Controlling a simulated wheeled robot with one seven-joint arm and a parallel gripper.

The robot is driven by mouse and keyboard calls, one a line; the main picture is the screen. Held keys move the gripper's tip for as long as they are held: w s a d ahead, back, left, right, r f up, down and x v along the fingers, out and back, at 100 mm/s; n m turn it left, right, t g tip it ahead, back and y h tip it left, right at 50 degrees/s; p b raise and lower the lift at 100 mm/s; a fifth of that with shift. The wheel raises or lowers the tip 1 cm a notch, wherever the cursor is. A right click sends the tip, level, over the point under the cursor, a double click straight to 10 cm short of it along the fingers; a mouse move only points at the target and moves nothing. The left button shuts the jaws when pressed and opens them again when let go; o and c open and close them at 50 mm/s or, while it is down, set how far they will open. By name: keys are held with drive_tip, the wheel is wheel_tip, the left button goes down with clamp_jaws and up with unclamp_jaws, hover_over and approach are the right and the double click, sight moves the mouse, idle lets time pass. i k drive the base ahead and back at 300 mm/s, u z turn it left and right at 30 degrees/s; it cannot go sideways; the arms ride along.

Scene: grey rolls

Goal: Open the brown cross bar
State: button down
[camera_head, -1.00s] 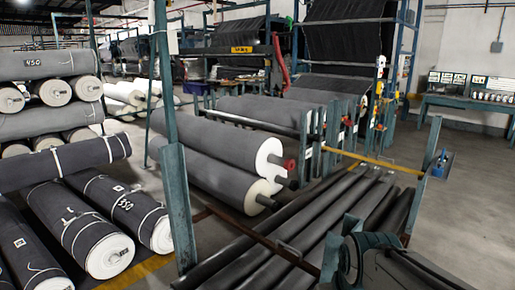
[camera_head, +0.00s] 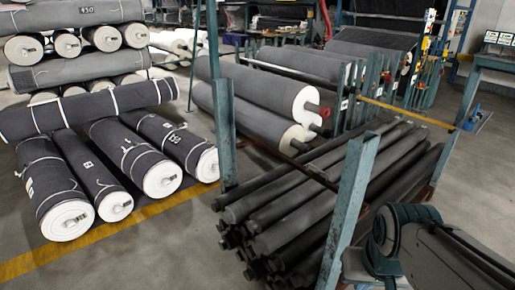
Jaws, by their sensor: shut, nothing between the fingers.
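The brown cross bar (camera_head: 285,160) is a thin rusty bar. It runs slantwise over the pile of dark rolls (camera_head: 318,197), from behind the left teal post (camera_head: 224,135) to the front teal post (camera_head: 349,205). A small handle-like piece seems to stand on it, too small to make out. The front post hides its right end, and I cannot tell how the bar is fixed. Part of my arm shows at the lower right, close to the front post. My gripper is not in view.
A yellow bar (camera_head: 405,112) spans the rack's far side. Large grey rolls (camera_head: 265,90) lie behind the rack. Several strapped rolls (camera_head: 130,155) lie at the left by a yellow floor line (camera_head: 110,235). The floor (camera_head: 165,255) at the lower middle is clear.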

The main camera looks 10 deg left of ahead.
sight(325, 182)
drive_tip(key=u, duration=0.6)
drive_tip(key=i, duration=0.6)
drive_tip(key=u, duration=1)
drive_tip(key=i, duration=1.75)
drive_tip(key=z, duration=0.8)
